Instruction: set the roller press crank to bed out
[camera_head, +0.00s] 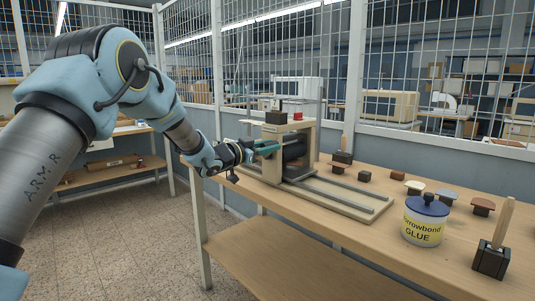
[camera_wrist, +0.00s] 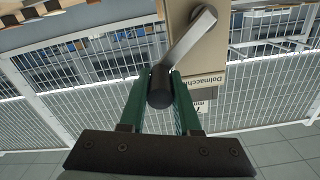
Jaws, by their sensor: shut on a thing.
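The roller press (camera_head: 290,160) stands on the workbench, with a wooden frame, a dark roller and a long bed with rails (camera_head: 345,192) reaching toward the front right. Its crank shows in the wrist view as a grey metal arm (camera_wrist: 190,36) with a black knob (camera_wrist: 160,88) at its lower end. My gripper (camera_head: 262,149) is at the press's left side. In the wrist view its green fingers (camera_wrist: 162,95) are shut on the black knob, one on each side. The crank arm slants up and right from the knob. The head view does not show the crank clearly behind my gripper.
A glue jar (camera_head: 424,222) with a blue lid stands at the bench's front right. A dark block with a wooden handle (camera_head: 491,259) and several small stamps (camera_head: 447,195) are near it. A wire mesh fence (camera_head: 290,60) runs behind the bench (camera_head: 330,232).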

